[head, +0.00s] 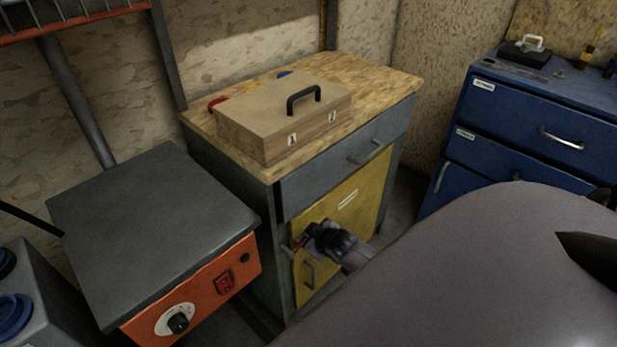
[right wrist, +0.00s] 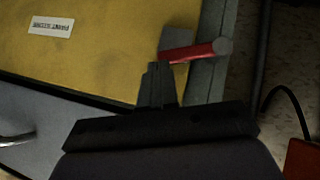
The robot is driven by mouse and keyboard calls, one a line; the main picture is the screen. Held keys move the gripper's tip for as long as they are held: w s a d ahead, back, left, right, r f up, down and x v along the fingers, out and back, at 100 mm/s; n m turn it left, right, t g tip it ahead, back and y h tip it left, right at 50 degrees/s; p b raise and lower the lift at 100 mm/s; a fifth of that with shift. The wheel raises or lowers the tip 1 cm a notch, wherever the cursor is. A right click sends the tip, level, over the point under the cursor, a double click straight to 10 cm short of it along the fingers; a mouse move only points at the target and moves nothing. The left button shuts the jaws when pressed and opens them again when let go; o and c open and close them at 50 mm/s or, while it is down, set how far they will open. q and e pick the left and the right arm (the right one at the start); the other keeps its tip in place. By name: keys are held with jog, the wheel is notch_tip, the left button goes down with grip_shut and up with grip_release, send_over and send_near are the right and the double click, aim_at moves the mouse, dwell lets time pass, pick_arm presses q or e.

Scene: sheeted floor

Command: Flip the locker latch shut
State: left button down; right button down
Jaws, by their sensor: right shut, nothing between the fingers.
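The locker is a grey-green cabinet with a yellow door (head: 345,215) and a wooden top. Its latch (head: 301,241) is a small red bar at the left edge of the door, partly hidden by my gripper. In the right wrist view the red latch (right wrist: 195,52) reaches from a grey plate on the door across to the grey frame, its round grey end over the frame. My right gripper (head: 313,229) is shut and empty. Its fingertips (right wrist: 158,68) are right beside the latch's door-side end; I cannot tell whether they touch. My left gripper is not in view.
A wooden box (head: 280,112) with a black handle sits on the locker top. An orange machine with a dark top (head: 150,225) stands close at left. A blue drawer cabinet (head: 510,135) stands at right. The door handle (head: 309,274) is below the latch.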

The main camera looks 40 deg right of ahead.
jog(key=shift+w+d+f, duration=0.1)
jog(key=shift+d+f, duration=0.35)
jog(key=shift+f, duration=0.2)
dwell(0.4)
jog(key=s+r+p, duration=0.7)
jog(key=r, duration=0.4)
jog(key=shift+a, duration=0.45)
jog(key=shift+s, duration=0.1)
